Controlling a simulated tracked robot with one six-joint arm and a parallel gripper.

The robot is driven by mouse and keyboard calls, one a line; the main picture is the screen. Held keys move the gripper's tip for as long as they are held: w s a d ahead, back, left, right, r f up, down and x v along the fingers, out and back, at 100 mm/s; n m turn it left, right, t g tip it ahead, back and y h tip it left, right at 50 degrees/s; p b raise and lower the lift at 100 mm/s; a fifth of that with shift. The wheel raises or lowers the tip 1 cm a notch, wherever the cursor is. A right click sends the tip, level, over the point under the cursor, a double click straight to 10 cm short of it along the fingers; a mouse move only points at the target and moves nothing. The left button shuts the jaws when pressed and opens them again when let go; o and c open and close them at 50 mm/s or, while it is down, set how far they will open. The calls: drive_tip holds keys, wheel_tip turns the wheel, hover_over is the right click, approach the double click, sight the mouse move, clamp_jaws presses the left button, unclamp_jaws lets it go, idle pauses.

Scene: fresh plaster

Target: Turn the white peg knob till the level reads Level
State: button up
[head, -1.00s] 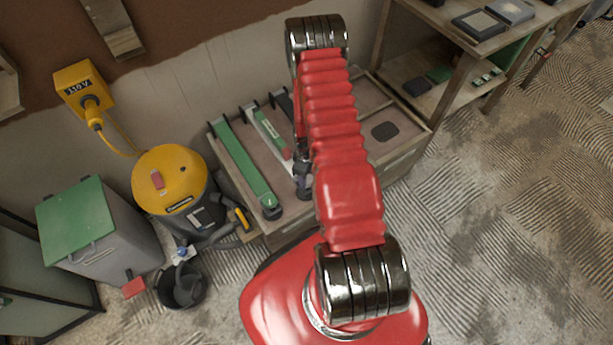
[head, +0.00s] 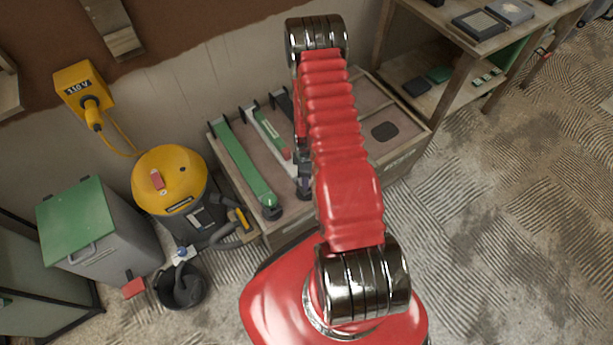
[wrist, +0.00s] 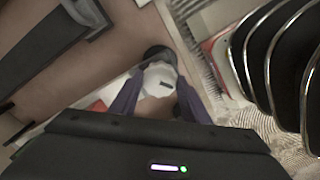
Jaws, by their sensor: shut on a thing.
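The white peg knob (wrist: 160,78) shows in the wrist view, with a short dark mark on its face. My gripper (wrist: 158,86) has its two purple fingers on either side of the knob, shut on it. In the head view my gripper (head: 303,186) is mostly hidden behind my red arm, at the near end of a white bar (head: 266,132) with a green and red strip. The knob is hidden there. I cannot make out any level reading in either view.
The bars lie in a wooden tray (head: 402,167); a green bar (head: 241,163) lies left of the white one. A yellow vacuum (head: 170,172), a green-lidded bin (head: 77,220) and a black bucket (head: 182,287) stand left. Carpeted floor on the right is clear.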

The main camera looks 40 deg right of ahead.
drive_tip(key=o, duration=1)
drive_tip(key=shift+o, duration=0.2)
wheel_tip(320, 180, up, 14)
drive_tip(key=shift+f, duration=0.15)
idle(0.6)
